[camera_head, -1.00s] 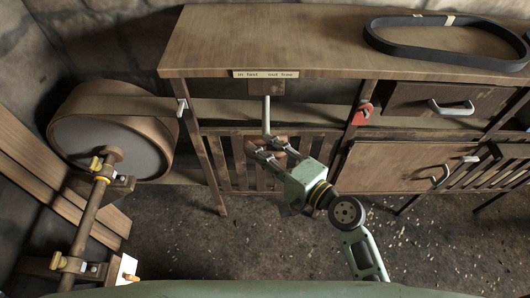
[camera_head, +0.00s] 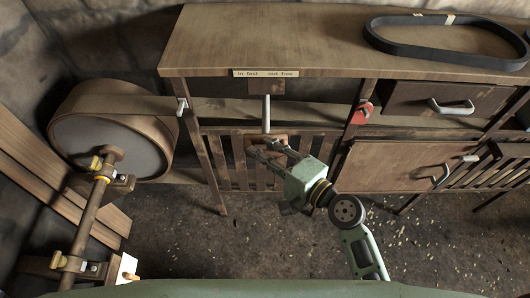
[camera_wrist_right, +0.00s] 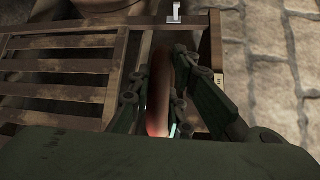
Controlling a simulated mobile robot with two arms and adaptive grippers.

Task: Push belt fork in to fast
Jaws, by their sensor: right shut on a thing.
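The belt fork's pale rod (camera_head: 266,114) hangs from a wooden block (camera_head: 266,88) under the table edge, below a label reading "in fast" and "out free" (camera_head: 266,73). My right gripper (camera_head: 268,152) is at the rod's lower end, shut on the brown fork handle. In the right wrist view the handle (camera_wrist_right: 158,95) stands between the two fingers of the gripper (camera_wrist_right: 163,100), with a reddish lower end. The fingers partly hide the handle in the head view. My left gripper is not in view.
A large belt pulley (camera_head: 110,145) stands at the left with a shaft (camera_head: 85,225) in front. A slatted rack (camera_head: 230,165) is behind my gripper. A red lever (camera_head: 361,113) and drawers with handles (camera_head: 451,107) are to the right. A black belt (camera_head: 445,60) lies on the tabletop.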

